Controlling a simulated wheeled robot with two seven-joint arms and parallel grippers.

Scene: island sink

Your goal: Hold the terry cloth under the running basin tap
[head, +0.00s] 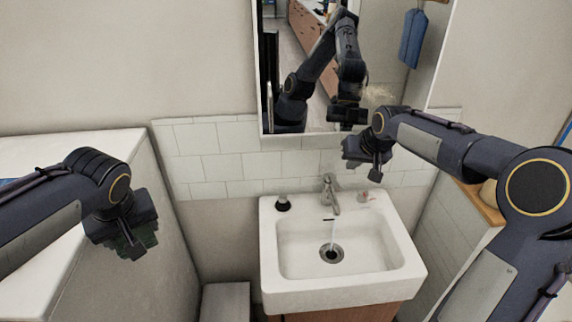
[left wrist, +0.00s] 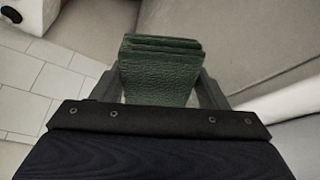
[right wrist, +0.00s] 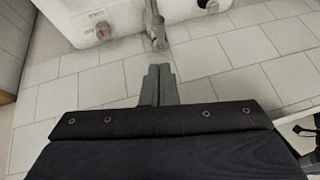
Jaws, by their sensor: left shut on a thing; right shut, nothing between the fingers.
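The terry cloth (left wrist: 160,70) is dark green and folded in layers. My left gripper (head: 132,248) is shut on it, left of the basin and well away from the tap; the cloth's lower end (head: 124,241) shows dimly in the head view. The basin tap (head: 329,190) stands at the back of the white basin (head: 278,275). A thin stream of water (head: 333,232) runs from it towards the drain. My right gripper (head: 377,172) is shut and empty, above and to the right of the tap. Its closed fingers (right wrist: 158,85) also show in the right wrist view.
A dark-topped item (head: 282,204) and a small pinkish item (head: 368,197) sit on the basin's back rim. A mirror (head: 300,75) hangs above. A white-topped counter (head: 40,255) is at the left, a wooden ledge (head: 482,205) at the right. Space above the bowl is free.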

